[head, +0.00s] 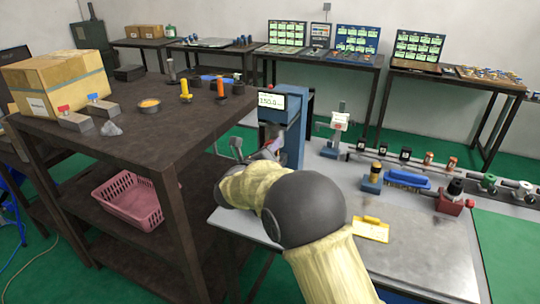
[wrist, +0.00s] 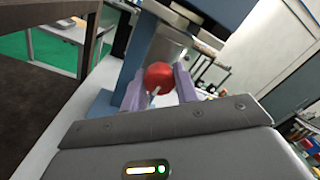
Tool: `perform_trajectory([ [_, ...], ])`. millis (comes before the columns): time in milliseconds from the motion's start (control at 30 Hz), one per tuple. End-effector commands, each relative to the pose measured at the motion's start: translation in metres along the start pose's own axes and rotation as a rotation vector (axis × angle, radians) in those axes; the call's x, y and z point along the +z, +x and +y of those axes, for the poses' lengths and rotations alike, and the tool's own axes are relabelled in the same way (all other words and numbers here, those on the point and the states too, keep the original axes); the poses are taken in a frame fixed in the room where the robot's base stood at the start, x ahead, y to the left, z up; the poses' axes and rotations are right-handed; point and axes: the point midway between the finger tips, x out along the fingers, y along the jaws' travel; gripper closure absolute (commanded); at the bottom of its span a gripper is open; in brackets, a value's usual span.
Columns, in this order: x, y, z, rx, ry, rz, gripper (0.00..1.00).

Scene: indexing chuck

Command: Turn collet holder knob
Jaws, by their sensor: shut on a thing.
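In the wrist view a round red knob (wrist: 159,77) sits between the two purple fingers of my gripper (wrist: 160,92). The gripper is shut on the knob. A thin metal rod shows just in front of the knob. Behind it is a grey metal cylinder, and the blue machine column (wrist: 125,75) rises beside it. In the head view the blue machine (head: 293,130) stands at the left end of the grey bench, with a small display (head: 270,101) on it. My arm reaches to its front and hides the knob there.
A dark shelf table (head: 130,140) stands close on the left, with a cardboard box (head: 55,82) and small parts on top. The grey bench (head: 425,240) carries a yellow tag (head: 371,229), a blue brush (head: 408,179) and several fittings. Its front right surface is clear.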

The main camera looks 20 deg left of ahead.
Motion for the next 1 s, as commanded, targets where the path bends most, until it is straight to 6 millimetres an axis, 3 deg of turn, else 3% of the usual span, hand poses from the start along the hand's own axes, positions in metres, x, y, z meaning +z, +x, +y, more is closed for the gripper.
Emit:
perform_trajectory([
  [1000,0.0003,0.0008,-0.0019,-0.004,-0.966,-0.038,0.93],
])
